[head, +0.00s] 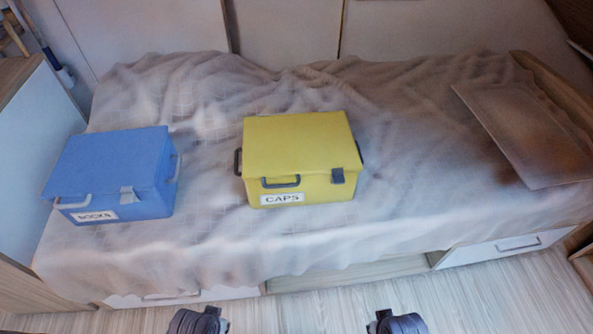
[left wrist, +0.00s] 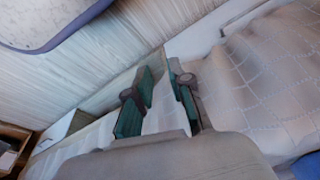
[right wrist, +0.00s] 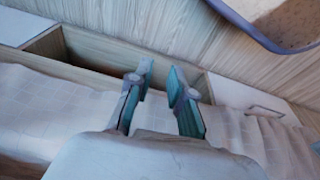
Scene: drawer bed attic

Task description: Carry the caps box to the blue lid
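The yellow caps box (head: 300,145), labelled CAPS, sits upright and closed on the bed in the middle of the head view. It has a dark front handle, a dark latch and dark side handles. The blue box with the blue lid (head: 108,160), labelled SOCKS, stands closed to its left, apart from it. My left gripper (left wrist: 160,78) is open and empty in the left wrist view. My right gripper (right wrist: 160,75) is open and empty in the right wrist view. In the head view, parts of both arms show at the bottom edge, well short of the boxes.
The bed (head: 400,200) has a rumpled pale cover, with free room between and right of the boxes. A flat brown panel (head: 525,135) lies at the right end. White drawers (head: 505,247) and an open recess (head: 350,273) line the front. Wooden floor lies before it.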

